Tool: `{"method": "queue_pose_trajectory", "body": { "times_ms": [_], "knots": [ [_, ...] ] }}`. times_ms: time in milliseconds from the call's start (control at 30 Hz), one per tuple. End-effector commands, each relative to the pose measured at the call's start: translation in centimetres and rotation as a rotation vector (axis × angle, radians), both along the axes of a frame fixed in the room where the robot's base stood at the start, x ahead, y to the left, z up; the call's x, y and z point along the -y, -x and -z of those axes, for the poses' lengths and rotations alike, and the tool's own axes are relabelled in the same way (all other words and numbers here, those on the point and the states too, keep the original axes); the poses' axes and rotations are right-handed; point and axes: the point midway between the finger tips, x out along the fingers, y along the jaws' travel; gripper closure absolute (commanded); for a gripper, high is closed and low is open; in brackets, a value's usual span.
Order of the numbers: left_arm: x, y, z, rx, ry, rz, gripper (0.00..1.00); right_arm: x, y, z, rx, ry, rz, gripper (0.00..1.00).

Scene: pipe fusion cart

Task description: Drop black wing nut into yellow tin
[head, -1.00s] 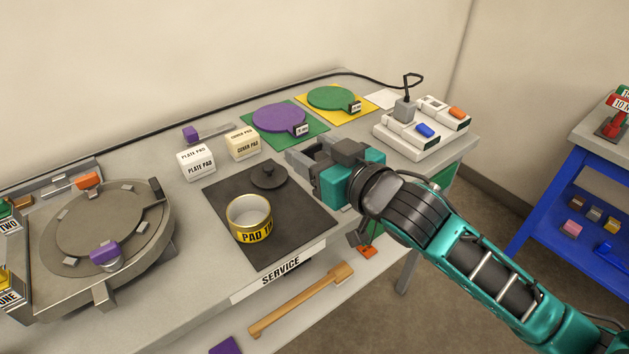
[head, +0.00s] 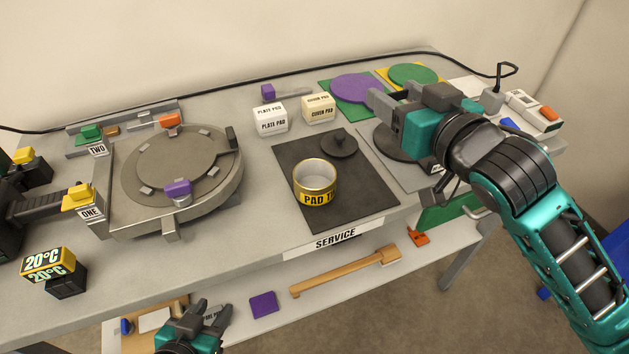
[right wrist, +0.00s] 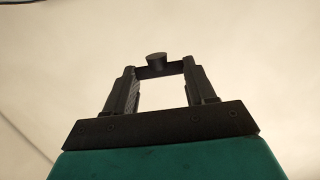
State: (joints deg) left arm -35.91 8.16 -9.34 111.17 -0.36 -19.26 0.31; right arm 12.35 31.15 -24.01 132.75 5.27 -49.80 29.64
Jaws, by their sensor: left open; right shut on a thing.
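The yellow tin (head: 315,196), marked with black "PAD TI" lettering, stands open-topped on the dark mat in the head view. My right gripper (head: 383,108) is raised to the right of and behind the tin, apart from it. In the right wrist view, the right gripper (right wrist: 157,84) is shut on a small black piece (right wrist: 156,67) with a round stub, which looks like the wing nut. It spans the fingertips; I cannot make it out in the head view. My left gripper (head: 212,312) is open and empty, low at the front edge of the bench.
A black round lid (head: 339,145) with a knob lies on the dark mat (head: 290,160) behind the tin. White and cream pad boxes (head: 271,122) stand further back. A round grey fixture (head: 170,175) fills the left. A wooden-handled tool (head: 345,272) lies on the lower shelf.

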Motion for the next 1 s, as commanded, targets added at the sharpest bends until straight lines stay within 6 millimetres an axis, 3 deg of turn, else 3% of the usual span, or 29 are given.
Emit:
{"method": "queue_pose_trajectory", "body": {
  "times_ms": [333,467,800,1000],
  "knots": [
    [0.0,-0.1,0.0,0.002,-0.001,0.000,0.57,-0.1,0.0,0.1,-0.001,-0.002,0.000,0.74],
    [0.0,-0.2,-0.1,0.003,-0.001,0.000,0.57,-0.9,-0.4,1.3,-0.005,-0.010,0.002,0.74],
    [0.0,-0.2,-0.2,0.003,-0.001,0.000,0.57,-6.6,-1.4,7.2,-0.006,-0.015,0.006,0.74],
    [0.0,-0.2,-0.2,0.004,-0.001,0.000,0.57,-9.0,-1.3,8.9,-0.002,-0.003,0.002,0.74]
  ]
}}
